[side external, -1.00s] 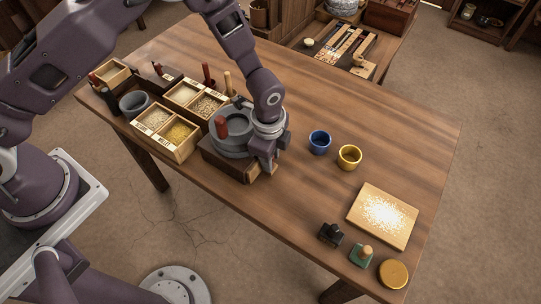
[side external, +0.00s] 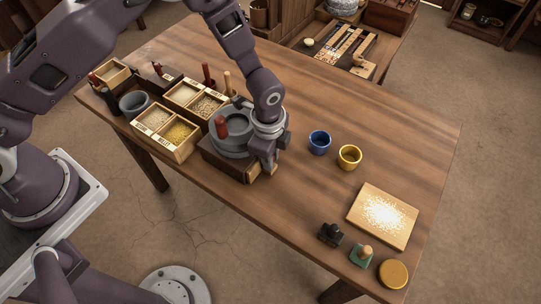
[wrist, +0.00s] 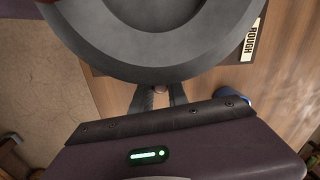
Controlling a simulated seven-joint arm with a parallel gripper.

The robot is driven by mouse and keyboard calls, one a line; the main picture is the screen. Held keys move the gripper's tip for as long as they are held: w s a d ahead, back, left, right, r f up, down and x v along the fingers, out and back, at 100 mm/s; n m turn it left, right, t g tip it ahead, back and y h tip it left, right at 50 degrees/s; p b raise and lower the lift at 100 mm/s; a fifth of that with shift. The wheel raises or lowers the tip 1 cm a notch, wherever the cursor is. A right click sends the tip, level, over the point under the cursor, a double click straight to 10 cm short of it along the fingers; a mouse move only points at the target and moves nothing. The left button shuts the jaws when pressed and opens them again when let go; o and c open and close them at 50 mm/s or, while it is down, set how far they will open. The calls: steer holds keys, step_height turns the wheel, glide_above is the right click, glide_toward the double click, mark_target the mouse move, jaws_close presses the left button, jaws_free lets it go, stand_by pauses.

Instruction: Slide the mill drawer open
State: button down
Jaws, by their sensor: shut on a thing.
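Grain boxes (side external: 167,132) stand left of the mill. A blue cup (side external: 319,142) and a yellow cup (side external: 349,157) stand to its right. A board with pale grain (side external: 383,214) lies farther right. The table between the mill and the cups is clear.

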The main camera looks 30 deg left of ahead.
stand_by(0.6)
steer(key=d, duration=0.9)
steer(key=shift+d+r, duration=0.1)
steer(key=c, duration=1.6)
jaws_free()
steer(key=shift+o, duration=0.2)
step_height(320, 180, up, 7)
steer(key=shift+s, duration=0.25)
